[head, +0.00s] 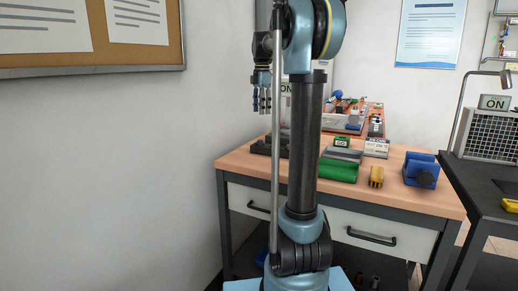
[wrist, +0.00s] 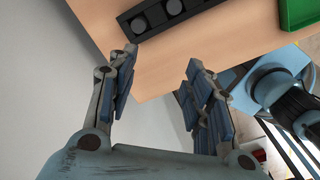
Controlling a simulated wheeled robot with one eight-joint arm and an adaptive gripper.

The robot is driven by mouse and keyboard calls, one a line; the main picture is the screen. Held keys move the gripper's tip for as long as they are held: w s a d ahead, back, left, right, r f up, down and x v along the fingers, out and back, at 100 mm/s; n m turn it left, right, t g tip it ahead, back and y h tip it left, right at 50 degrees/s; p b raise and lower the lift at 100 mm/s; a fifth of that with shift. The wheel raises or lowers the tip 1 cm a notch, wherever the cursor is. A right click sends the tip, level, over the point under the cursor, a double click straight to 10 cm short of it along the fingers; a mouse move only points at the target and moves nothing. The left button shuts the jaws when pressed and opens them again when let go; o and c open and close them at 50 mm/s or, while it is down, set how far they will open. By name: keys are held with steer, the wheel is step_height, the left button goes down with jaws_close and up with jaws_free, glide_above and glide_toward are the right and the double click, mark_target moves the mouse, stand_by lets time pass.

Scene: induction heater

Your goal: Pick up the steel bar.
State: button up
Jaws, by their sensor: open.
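I cannot pick out the steel bar with certainty in either view. A black block (wrist: 128,22) with round grey spots lies on the wooden bench top in the wrist view. I cannot tell if the spots are holes or bar ends. The same block seems to show in the head view (head: 262,147), partly hidden behind my arm. My gripper (wrist: 161,62) is open and empty, over the bench's corner and short of the block. In the head view my gripper (head: 262,104) hangs pointing down, above the left end of the bench.
A dark table (head: 490,178) stands at right. The wall is close on the left. The bench's front strip is clear.

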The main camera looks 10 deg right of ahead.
steer(key=w+r+n, duration=0.1)
steer(key=w+n, duration=0.1)
steer(key=w, duration=0.3)
glide_toward(260, 145)
steer(key=shift+n, duration=0.4)
steer(key=f, duration=0.2)
steer(key=w+f, duration=0.1)
steer(key=f, duration=0.4)
steer(key=shift+w+d+f, duration=0.15)
steer(key=shift+w, duration=0.25)
jaws_close()
